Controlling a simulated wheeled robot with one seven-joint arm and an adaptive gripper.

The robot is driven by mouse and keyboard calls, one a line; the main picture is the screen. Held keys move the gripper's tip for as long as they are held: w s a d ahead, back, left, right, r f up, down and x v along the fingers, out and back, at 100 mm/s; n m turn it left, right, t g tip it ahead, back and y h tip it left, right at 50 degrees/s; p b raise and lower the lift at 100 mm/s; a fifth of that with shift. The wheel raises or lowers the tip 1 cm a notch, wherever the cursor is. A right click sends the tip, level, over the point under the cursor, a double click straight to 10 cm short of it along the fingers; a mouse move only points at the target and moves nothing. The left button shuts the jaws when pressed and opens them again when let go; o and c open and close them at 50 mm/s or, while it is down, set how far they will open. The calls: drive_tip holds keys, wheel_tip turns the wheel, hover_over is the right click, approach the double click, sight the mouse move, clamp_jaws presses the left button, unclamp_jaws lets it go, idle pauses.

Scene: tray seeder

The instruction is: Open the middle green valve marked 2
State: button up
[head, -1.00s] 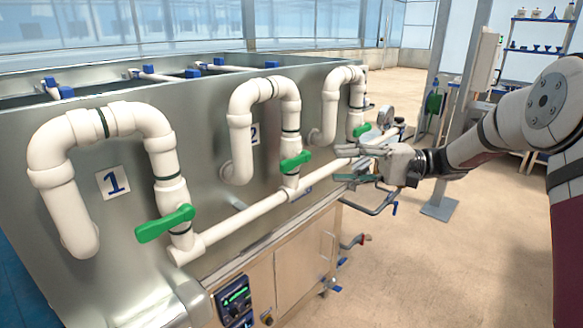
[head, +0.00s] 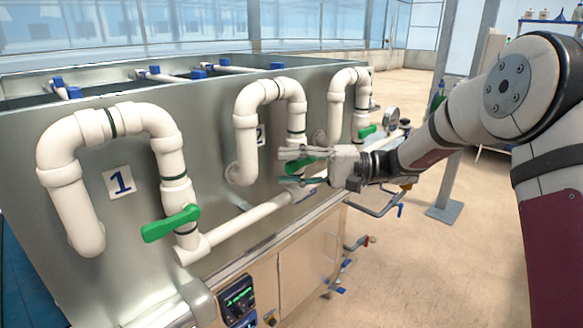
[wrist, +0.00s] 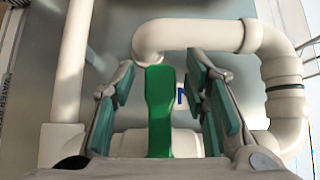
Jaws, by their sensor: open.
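The middle green valve handle (head: 306,165) sits on the white pipe under the label 2 (head: 259,135), partly hidden by my gripper (head: 288,168) in the head view. In the wrist view the green handle (wrist: 159,105) stands between the two open fingers of my gripper (wrist: 165,95), with a gap on each side. The blue 2 label (wrist: 181,97) is partly hidden behind the right finger. The fingers are apart and hold nothing.
The left green valve (head: 171,223) is on the pipe by label 1 (head: 121,182). The right green valve (head: 367,131) is just behind my gripper. A white horizontal pipe (head: 245,224) runs below. A control panel (head: 239,301) is on the front.

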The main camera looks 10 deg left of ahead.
clamp_jaws()
wheel_tip(320, 180, down, 6)
drive_tip(key=w+d+n+t+h+b, duration=0.2)
drive_tip(key=n+t+h+b, duration=0.2)
drive_tip(key=b, duration=0.6)
drive_tip(key=shift+w+n+h+b, duration=0.3)
drive_tip(key=shift+n+h, duration=0.9)
drive_tip(key=shift+h, duration=0.6)
drive_tip(key=shift+d+r, duration=0.1)
drive_tip(key=shift+r, duration=0.05)
